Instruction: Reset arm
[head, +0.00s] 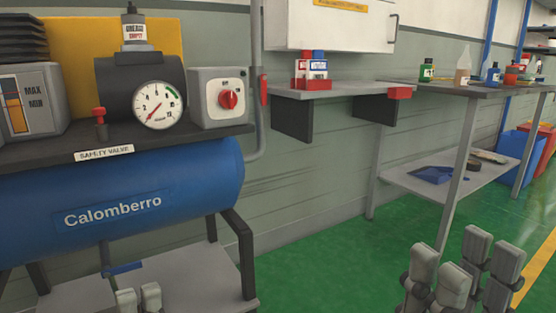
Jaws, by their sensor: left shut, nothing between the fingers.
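My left gripper (138,298) shows only its grey fingertips at the bottom edge, side by side with nothing held. It is in front of the blue compressor tank (130,195), at the low shelf under it. My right gripper (463,272) is at the bottom right over the green floor, its several grey fingers pointing up. I see no object in it; whether it is open or shut is unclear. The rest of both arms is out of view.
The compressor's black top carries a pressure gauge (158,105), a box with a red knob (228,99) and a red safety valve (99,115). A wall shelf (340,90) holds small red and blue bottles. A workbench (450,90) stands right. Green floor (340,270) is clear between.

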